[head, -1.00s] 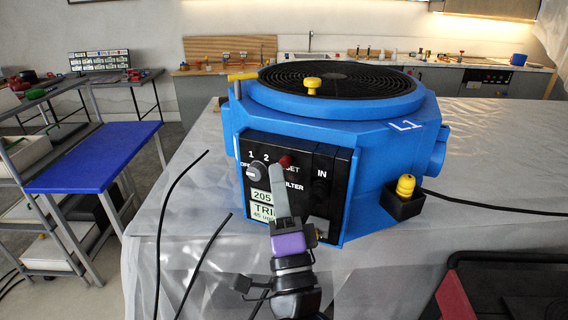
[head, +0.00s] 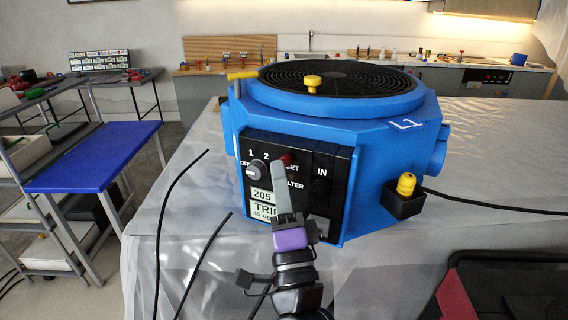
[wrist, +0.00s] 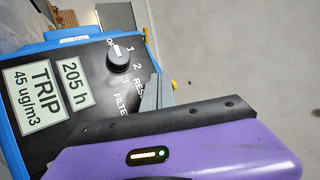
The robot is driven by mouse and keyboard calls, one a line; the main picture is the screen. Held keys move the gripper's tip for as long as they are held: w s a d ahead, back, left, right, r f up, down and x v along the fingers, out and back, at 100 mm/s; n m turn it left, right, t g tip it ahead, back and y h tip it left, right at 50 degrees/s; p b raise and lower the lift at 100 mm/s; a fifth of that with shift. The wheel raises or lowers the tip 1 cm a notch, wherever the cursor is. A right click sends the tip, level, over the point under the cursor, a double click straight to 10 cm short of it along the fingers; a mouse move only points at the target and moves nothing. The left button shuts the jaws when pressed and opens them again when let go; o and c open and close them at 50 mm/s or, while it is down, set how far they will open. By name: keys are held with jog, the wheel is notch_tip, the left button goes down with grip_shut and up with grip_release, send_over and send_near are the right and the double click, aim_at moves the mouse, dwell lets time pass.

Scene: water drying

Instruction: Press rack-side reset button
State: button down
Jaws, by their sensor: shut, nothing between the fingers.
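The red reset button (head: 286,159) sits on the black control panel (head: 330,160) of the blue filter unit, beside the partly covered "RESET" lettering. My gripper (head: 277,165) is shut and empty. Its grey fingertips overlap the panel just left of and below the button in the head view; I cannot tell whether they touch it. In the wrist view the fingertips (wrist: 153,94) are beside the "RES" lettering, and the button is hidden. A round knob (head: 257,169) is left of the fingers; it also shows in the wrist view (wrist: 118,61).
The blue unit (head: 400,150) stands on a sheet-covered table (head: 490,150). A yellow plug sits in a black holder (head: 404,206) at its right side. Black cables (head: 180,190) hang at the left. A blue-topped bench (head: 95,155) is farther left.

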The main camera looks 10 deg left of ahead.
jog(key=shift+w+d+b, duration=0.1)
jog(key=shift+w+b, duration=0.3)
jog(key=shift+w, duration=0.3)
dwell(0.8)
jog(key=shift+s, duration=0.15)
jog(key=shift+s+p, duration=0.75)
jog(key=shift+s, duration=0.05)
jog(key=s+p, duration=0.2)
jog(key=s+a+p, duration=0.1)
jog(key=s, duration=0.2)
jog(key=shift+p, duration=0.4)
dwell(0.5)
